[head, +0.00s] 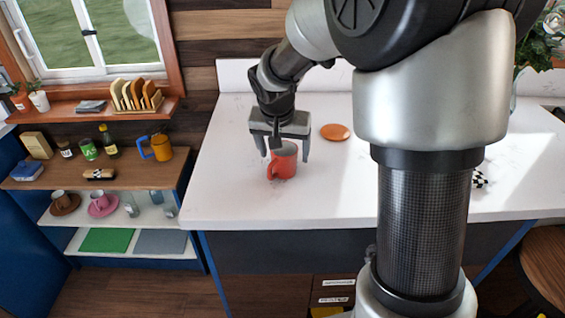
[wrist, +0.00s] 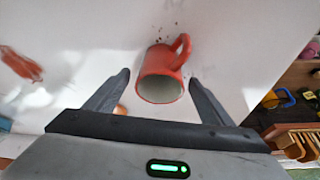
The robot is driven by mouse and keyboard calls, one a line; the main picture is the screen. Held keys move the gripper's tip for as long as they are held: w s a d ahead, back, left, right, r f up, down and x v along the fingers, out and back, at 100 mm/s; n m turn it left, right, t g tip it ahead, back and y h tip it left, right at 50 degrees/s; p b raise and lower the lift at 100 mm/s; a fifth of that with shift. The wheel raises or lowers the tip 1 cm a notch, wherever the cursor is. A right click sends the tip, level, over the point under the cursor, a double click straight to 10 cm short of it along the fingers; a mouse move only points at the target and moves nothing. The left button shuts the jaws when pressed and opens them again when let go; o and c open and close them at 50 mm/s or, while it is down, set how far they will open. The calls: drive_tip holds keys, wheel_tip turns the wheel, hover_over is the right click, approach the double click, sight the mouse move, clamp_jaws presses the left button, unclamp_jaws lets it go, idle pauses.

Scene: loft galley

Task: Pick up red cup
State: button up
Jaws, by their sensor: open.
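The red cup (head: 284,163) stands upright on the white counter (head: 235,190) in the head view, its handle toward the front left. It also shows in the wrist view (wrist: 160,68), with its pale inside visible and its handle at the upper right. My gripper (head: 285,154) is open, pointing down over the cup, with a finger on either side of it in the head view. In the wrist view the fingers (wrist: 159,80) are spread, with the cup between and slightly beyond their tips. I cannot tell whether either finger touches the cup.
An orange-brown round item (head: 335,132) lies on the counter right of the cup. A checkered item (head: 480,180) is farther right, partly behind my arm. A shelf unit at left holds an orange mug (head: 161,147), a bottle and other cups. The counter's front left is clear.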

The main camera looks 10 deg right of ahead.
drive_tip(key=shift+c, duration=0.5)
drive_tip(key=c, duration=1.2)
drive_tip(key=shift+r, duration=0.1)
